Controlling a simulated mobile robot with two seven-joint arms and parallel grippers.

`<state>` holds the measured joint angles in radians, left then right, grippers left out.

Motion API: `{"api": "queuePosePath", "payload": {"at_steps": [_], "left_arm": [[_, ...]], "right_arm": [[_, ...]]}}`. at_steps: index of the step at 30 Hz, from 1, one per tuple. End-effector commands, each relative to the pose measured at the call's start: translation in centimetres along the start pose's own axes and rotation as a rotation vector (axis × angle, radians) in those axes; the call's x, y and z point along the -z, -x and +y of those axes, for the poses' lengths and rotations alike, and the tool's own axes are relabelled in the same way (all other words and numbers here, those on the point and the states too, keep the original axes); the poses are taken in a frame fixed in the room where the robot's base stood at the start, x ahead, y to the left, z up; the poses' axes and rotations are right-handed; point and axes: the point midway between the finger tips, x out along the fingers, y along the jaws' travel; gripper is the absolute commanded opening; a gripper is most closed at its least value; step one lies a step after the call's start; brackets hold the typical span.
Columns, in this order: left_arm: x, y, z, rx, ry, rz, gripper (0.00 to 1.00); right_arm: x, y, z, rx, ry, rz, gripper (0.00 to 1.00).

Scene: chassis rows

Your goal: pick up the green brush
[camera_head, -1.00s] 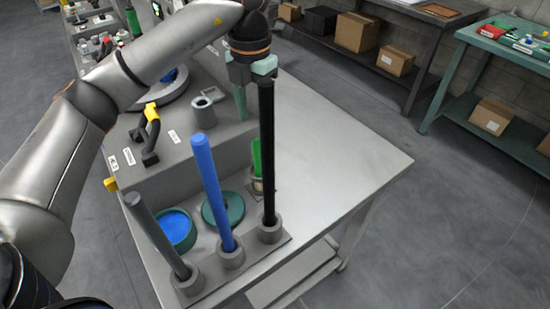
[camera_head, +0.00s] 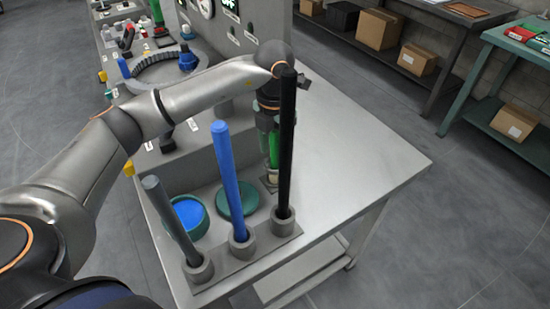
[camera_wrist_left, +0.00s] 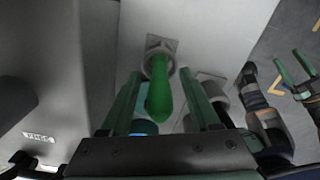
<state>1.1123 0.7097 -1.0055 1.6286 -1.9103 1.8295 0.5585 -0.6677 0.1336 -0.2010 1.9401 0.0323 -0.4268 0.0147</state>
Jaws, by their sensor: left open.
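The green brush (camera_head: 273,147) stands upright in a small holder (camera_head: 270,181) behind the black rod, which partly hides it in the head view. In the left wrist view the brush's green handle (camera_wrist_left: 159,92) points toward the camera. My left gripper (camera_head: 268,122) is above the brush, pointing down. Its two green fingers (camera_wrist_left: 160,80) are apart, one on each side of the handle in the left wrist view; contact is not visible. My right gripper (camera_wrist_left: 296,70) shows at the right edge of the left wrist view, its fingers apart and empty.
A black rod (camera_head: 286,145), a blue rod (camera_head: 226,180) and a grey rod (camera_head: 170,220) stand in a rack close to the brush. A blue-filled bowl (camera_head: 187,216) and green disc (camera_head: 237,201) lie behind them. The table's right side (camera_head: 350,150) is clear.

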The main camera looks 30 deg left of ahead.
Motion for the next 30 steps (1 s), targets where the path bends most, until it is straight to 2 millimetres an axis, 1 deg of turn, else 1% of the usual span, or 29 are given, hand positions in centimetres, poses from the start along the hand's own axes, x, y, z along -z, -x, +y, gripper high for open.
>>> {"api": "queuePosePath", "payload": {"at_steps": [2,8,11,24,25,30], "left_arm": [[-0.01,-0.36,0.02,0.0,0.001,-0.001,0.62],[-0.02,-0.4,0.03,0.0,0.001,-0.001,0.62],[-0.01,-0.39,0.03,0.0,0.001,-0.001,0.52],[-0.01,-0.36,0.03,0.0,0.001,-0.001,0.03],[-0.01,-0.36,0.03,0.0,0.001,-0.001,0.0],[-0.01,-0.35,0.02,0.0,0.001,-0.001,0.0]], "right_arm": [[-0.21,0.04,0.12,-0.003,0.0,-0.004,0.71],[-0.4,0.04,0.18,-0.004,-0.001,-0.007,0.71],[-0.4,0.03,0.17,-0.004,-0.001,-0.007,0.71],[-0.3,-0.02,0.02,-0.001,0.0,-0.006,0.71],[-0.26,-0.04,0.0,0.0,0.0,-0.005,0.71],[-0.13,-0.09,-0.04,0.001,0.001,-0.003,0.71]]}}
